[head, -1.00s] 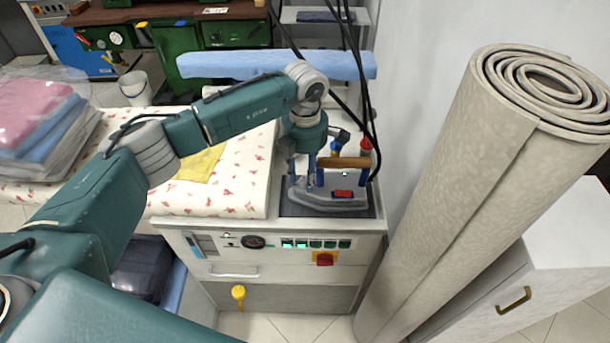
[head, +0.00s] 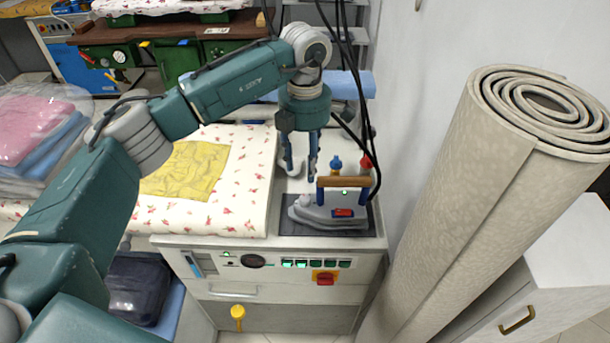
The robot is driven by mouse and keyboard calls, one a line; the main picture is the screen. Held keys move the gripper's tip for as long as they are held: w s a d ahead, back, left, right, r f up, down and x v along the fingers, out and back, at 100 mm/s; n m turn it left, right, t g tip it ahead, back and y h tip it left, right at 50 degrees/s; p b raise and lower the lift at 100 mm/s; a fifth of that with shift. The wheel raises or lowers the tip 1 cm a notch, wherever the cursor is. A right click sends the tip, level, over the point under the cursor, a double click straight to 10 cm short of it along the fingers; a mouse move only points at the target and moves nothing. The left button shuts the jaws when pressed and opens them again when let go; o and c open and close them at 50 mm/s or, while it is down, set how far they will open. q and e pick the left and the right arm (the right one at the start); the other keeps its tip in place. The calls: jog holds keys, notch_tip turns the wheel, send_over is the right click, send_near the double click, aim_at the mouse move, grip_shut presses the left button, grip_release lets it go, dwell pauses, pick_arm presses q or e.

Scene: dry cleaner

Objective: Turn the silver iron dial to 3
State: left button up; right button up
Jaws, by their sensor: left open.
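The silver iron (head: 325,215) sits on a dark rest pad (head: 287,229) at the right end of the ironing station. It has a brown wooden handle (head: 344,182) on blue posts, a red switch and a small green light. A pale round knob (head: 304,201) shows near its left front; I cannot read any numbers on it. My left gripper (head: 300,178) points down, open and empty, above and behind the left part of the iron, apart from it. My right gripper is not in view.
A tall rolled beige carpet (head: 460,210) stands close on the right. Black cables (head: 352,60) hang behind the iron. A yellow cloth (head: 190,170) lies on the flowered ironing board (head: 245,190) to the left. The station front has a control panel (head: 300,263) with a red knob.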

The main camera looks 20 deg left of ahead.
aim_at(305, 198)
pick_arm(q)
jog(key=shift+r, duration=0.45)
notch_tip(305, 198, down, 12)
jog(key=n+p, duration=0.1)
jog(key=n, duration=0.3)
jog(key=shift+f, duration=0.1)
jog(key=shift+c, duration=0.5)
jog(key=shift+n, duration=0.3)
grip_shut()
